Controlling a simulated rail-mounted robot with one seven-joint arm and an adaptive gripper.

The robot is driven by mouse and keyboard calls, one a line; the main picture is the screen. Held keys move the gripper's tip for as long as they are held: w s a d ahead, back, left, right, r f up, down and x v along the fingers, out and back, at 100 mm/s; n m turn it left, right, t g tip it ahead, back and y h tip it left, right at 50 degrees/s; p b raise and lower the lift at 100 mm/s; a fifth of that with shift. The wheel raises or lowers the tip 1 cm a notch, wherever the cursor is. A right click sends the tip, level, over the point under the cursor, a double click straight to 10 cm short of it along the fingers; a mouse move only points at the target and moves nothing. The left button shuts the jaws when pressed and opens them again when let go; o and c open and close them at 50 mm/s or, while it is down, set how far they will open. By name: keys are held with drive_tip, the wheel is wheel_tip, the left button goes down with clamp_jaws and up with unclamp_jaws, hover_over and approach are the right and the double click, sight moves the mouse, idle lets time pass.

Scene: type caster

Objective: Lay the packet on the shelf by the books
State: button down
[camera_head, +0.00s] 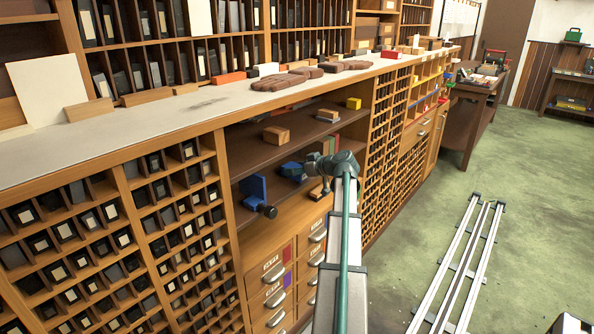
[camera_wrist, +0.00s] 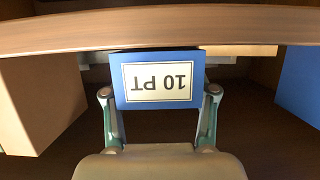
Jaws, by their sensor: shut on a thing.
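The packet is a blue block with a white label reading "10 PT", upside down in the wrist view (camera_wrist: 158,82). My gripper (camera_wrist: 158,95) has a finger on each side of it and is shut on it. In the head view my gripper (camera_head: 308,168) reaches into the open bay of the cabinet, with the dark blue packet (camera_head: 291,170) at its tip. The shelf (camera_head: 240,158) is a dark board inside the bay. Upright green and reddish spines, perhaps the books (camera_head: 329,146), stand behind my wrist, partly hidden.
A blue upright piece (camera_head: 252,188) with a black knob stands left of my gripper. Tan blocks (camera_head: 276,134) lie on the upper board. In the wrist view, a wooden edge (camera_wrist: 160,28) crosses close by, with a tan box (camera_wrist: 40,100) left and a blue face (camera_wrist: 300,85) right.

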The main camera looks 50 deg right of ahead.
drive_tip(key=shift+w, duration=0.95)
drive_tip(key=shift+c, duration=1.3)
unclamp_jaws()
drive_tip(key=shift+s, duration=0.1)
drive_tip(key=v, duration=1.2)
